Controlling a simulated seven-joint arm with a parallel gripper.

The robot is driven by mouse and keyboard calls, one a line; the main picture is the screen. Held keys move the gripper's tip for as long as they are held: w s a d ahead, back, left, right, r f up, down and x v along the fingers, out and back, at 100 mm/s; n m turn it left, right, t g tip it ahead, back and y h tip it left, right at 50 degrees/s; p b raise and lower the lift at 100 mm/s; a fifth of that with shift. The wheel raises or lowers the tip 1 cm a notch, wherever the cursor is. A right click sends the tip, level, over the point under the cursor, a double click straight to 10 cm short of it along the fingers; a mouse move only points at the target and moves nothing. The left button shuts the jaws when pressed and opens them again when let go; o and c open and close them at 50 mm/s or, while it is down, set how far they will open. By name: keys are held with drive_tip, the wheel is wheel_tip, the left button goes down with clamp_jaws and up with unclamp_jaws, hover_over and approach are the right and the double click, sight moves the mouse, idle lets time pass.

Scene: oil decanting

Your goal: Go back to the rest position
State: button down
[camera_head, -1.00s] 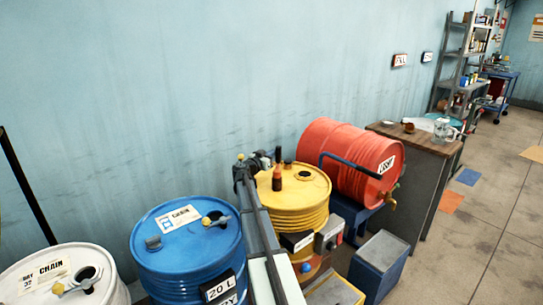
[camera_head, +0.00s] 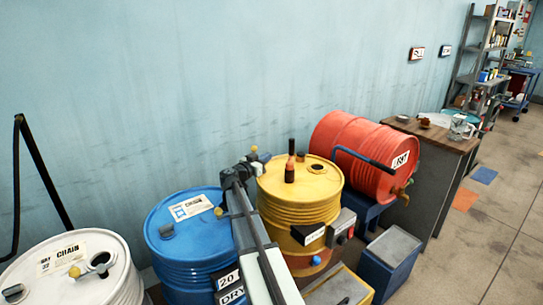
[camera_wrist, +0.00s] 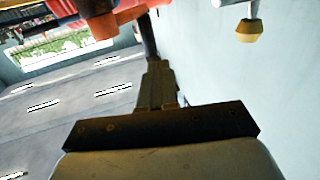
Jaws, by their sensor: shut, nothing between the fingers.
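My arm rises from the bottom middle of the head view between the blue drum (camera_head: 180,250) and the yellow drum (camera_head: 320,212). My gripper (camera_wrist: 157,80) shows in the wrist view with its dark fingers together and nothing between them. In the head view the arm's far end is above the gap between the drums, partly in front of the blue drum's top; the fingers are too small to make out there. A dark upright bottle-like piece (camera_head: 290,170) stands on the yellow drum, beside its open hole.
A red drum (camera_head: 345,140) lies on a blue stand at right, by a wooden-topped cabinet (camera_head: 425,131) with a glass jug (camera_head: 460,127). A white drum (camera_head: 120,285) stands at lower left. A blue-grey box (camera_head: 388,260) is at lower right. The wall is close behind.

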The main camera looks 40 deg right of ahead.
drive_tip(key=shift+s+a, duration=0.1)
drive_tip(key=shift+a, duration=0.25)
